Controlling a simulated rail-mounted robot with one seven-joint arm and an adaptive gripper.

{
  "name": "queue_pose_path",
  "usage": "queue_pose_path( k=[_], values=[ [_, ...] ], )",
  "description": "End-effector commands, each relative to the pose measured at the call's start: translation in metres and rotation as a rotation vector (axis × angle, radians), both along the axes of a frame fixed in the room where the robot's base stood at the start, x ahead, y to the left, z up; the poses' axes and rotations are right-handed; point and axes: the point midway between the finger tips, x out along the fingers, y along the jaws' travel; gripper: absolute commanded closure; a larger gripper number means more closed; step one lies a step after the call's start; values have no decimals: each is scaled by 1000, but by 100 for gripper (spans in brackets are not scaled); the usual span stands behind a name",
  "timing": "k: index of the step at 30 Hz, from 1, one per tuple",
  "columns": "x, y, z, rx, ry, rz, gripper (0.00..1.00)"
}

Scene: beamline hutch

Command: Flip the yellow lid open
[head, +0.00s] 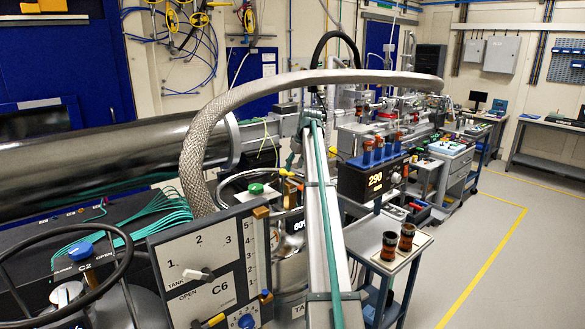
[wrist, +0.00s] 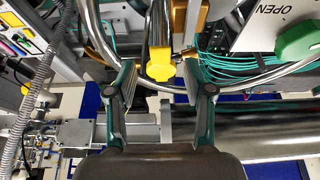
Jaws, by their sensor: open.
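A yellow lid-like piece (wrist: 160,63), faceted and bright, sits at the end of a metallic tube in the upper middle of the wrist view. My gripper (wrist: 161,78) is open, with one dark finger to each side of the yellow piece and a visible gap on both sides. I cannot tell how far the piece is in depth from the fingertips. Nothing is held. In the head view a small yellow piece (head: 284,172) shows beside a green knob (head: 256,188); it looks like the same one. My gripper cannot be made out there.
The green knob also shows in the wrist view (wrist: 298,42), beside a white panel marked OPEN (wrist: 262,25). A curved metal rim and teal cables (wrist: 235,66) lie close to the fingers. A braided hose (head: 205,135) arches above. A side cart (head: 375,240) carries two amber jars.

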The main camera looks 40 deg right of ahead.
Motion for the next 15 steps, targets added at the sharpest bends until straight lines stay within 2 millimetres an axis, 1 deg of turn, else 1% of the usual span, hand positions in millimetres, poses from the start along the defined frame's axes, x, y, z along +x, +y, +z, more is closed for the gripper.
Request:
queue_pose_path(
  k=[3,6,10,15],
  values=[
    [6,0,-13,0,0,0,48],
    [9,0,-22,0,1,0,48],
    [11,1,-27,0,0,1,48],
    [12,1,-28,-1,-1,1,48]
  ],
)
